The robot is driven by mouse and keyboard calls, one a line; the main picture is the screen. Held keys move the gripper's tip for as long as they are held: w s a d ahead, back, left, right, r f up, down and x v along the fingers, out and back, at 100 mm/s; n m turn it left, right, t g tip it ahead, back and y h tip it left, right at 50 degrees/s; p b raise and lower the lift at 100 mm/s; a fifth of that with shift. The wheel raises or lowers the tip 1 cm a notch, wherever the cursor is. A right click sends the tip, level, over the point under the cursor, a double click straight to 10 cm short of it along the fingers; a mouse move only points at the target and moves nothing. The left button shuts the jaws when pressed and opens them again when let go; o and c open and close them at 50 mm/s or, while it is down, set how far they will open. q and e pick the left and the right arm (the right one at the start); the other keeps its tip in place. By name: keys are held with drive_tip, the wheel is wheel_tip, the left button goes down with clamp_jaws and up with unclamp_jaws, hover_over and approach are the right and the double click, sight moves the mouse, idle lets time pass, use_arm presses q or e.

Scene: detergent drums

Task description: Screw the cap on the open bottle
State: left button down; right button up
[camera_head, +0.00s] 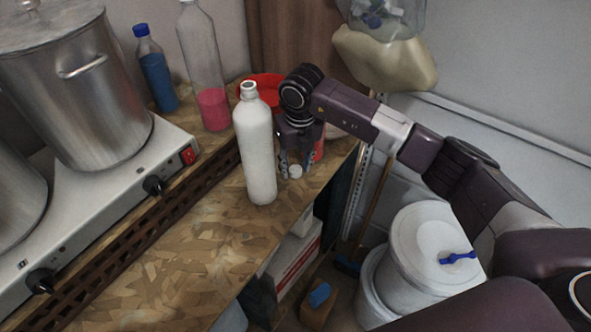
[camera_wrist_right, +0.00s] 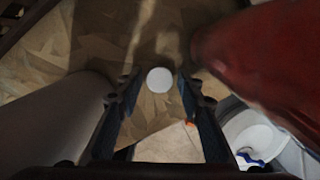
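The open bottle (camera_head: 256,150) is white, tall and upright on the wooden worktop, with a bare neck at its top. A small white round cap (camera_head: 296,171) lies on the worktop just right of the bottle. My right gripper (camera_head: 295,165) points down at the cap, with its fingers spread. In the right wrist view the cap (camera_wrist_right: 159,80) shows just past and between the fingertips (camera_wrist_right: 160,95), with space on both sides. The grey shape at the left of that view appears to be the bottle (camera_wrist_right: 55,120). My left gripper is not in view.
A red object (camera_wrist_right: 265,55) stands close to the right of the gripper. A red bowl (camera_head: 262,88), a pink-liquid bottle (camera_head: 212,105) and a blue bottle (camera_head: 156,75) are behind. A hotplate (camera_head: 120,205) with steel pots is at left. The worktop's front is clear; white drums (camera_head: 425,250) stand below its edge.

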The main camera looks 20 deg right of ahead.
sight(296, 170)
drive_tip(key=c, duration=0.3)
drive_tip(key=shift+c, duration=0.3)
